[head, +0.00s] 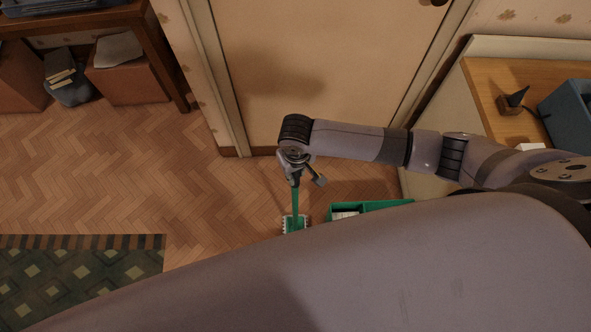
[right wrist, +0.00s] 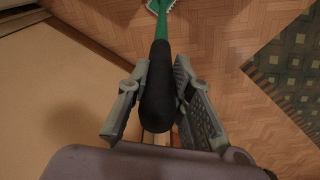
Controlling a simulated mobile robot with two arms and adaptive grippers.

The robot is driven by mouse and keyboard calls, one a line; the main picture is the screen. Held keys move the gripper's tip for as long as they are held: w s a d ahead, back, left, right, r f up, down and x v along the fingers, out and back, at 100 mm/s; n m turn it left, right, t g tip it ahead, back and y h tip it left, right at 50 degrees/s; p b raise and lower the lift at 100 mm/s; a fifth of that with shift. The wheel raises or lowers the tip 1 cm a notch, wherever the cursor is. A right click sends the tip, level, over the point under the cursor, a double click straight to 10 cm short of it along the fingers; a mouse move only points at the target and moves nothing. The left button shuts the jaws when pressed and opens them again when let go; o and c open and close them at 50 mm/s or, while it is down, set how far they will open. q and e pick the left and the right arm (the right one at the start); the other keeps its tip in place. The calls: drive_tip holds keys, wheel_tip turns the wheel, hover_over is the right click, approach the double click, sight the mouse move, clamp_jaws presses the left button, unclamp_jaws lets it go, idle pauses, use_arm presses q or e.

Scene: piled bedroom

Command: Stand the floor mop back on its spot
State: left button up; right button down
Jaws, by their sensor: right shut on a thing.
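The floor mop (head: 295,205) has a green shaft and a green head with a pale fringe (head: 295,224). It hangs roughly upright below my right gripper (head: 303,177) in the head view. In the right wrist view the mop's black handle grip (right wrist: 158,95) lies between both fingers of my right gripper (right wrist: 160,82), which is shut on it. The green shaft runs away toward the floor there, and the head is partly cut off at the top edge. I cannot tell whether the head touches the floor. My left gripper is not in view.
A green bin (head: 372,207) stands just right of the mop head, partly hidden by my arm. A closed door (head: 285,70) is behind. A wooden-topped cabinet (head: 490,75) is at right, a desk (head: 150,45) at left. A patterned rug (head: 80,280) lies lower left; herringbone floor between is clear.

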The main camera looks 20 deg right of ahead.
drive_tip(key=shift+w+f+b, duration=0.1)
drive_tip(key=shift+f+b, duration=0.25)
drive_tip(key=shift+f, duration=0.5)
idle(0.3)
drive_tip(key=c, duration=1.3)
unclamp_jaws()
drive_tip(key=shift+c, duration=0.2)
drive_tip(key=shift+f, duration=0.15)
drive_tip(key=r+p, duration=0.2)
drive_tip(key=p, duration=0.1)
drive_tip(key=r+p, duration=0.6)
drive_tip(key=shift+s+r+p, duration=0.15)
drive_tip(key=shift+s+p, duration=0.2)
drive_tip(key=shift+a, duration=0.1)
